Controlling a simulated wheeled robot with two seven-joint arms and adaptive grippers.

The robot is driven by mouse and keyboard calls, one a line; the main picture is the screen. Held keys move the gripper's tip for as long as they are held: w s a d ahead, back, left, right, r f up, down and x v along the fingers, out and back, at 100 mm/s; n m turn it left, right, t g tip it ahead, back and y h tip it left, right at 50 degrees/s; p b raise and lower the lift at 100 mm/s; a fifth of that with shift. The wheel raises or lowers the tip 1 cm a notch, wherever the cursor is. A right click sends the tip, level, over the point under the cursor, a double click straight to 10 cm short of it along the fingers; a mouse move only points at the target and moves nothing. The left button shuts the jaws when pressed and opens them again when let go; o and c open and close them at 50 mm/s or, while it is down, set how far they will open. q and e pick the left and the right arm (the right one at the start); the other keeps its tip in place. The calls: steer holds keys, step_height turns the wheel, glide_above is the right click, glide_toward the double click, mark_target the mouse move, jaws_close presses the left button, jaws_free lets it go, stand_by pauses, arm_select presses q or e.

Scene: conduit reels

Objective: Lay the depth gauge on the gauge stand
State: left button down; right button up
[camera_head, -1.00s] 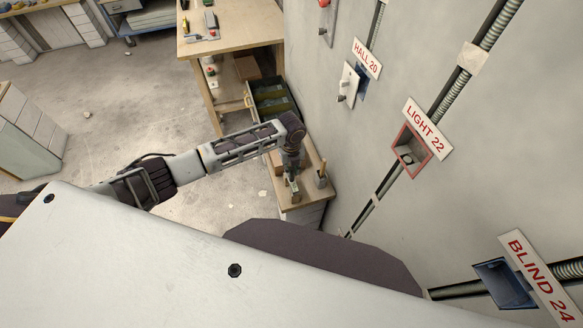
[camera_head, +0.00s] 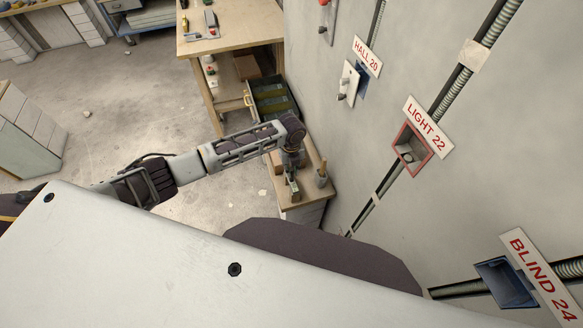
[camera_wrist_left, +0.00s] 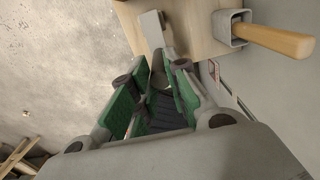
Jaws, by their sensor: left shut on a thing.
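My left gripper (camera_head: 294,190) is over the small wooden bench by the wall. In the left wrist view its green-padded fingers (camera_wrist_left: 160,68) are shut on a pale grey, flat piece (camera_wrist_left: 152,30), which seems to be the depth gauge. The piece sticks out beyond the fingertips, over the bench edge in that picture. Its inner end is partly hidden between the fingers. I cannot make out the gauge stand for certain in either view. My right gripper is not in view.
A grey square holder (camera_wrist_left: 226,29) with a wooden-handled tool (camera_wrist_left: 275,38) stands on the small bench (camera_head: 296,209), close to the gripper. The wall with its conduits and the red-framed LIGHT 22 box (camera_head: 412,154) is to the right.

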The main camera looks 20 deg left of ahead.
arm_select(q)
steer(key=shift+f, duration=0.2)
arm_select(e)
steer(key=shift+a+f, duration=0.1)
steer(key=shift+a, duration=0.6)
arm_select(q)
steer(key=shift+f, duration=0.1)
steer(key=c, duration=1.4)
jaws_free()
steer(key=shift+o, duration=0.5)
step_height(320, 180, up, 12)
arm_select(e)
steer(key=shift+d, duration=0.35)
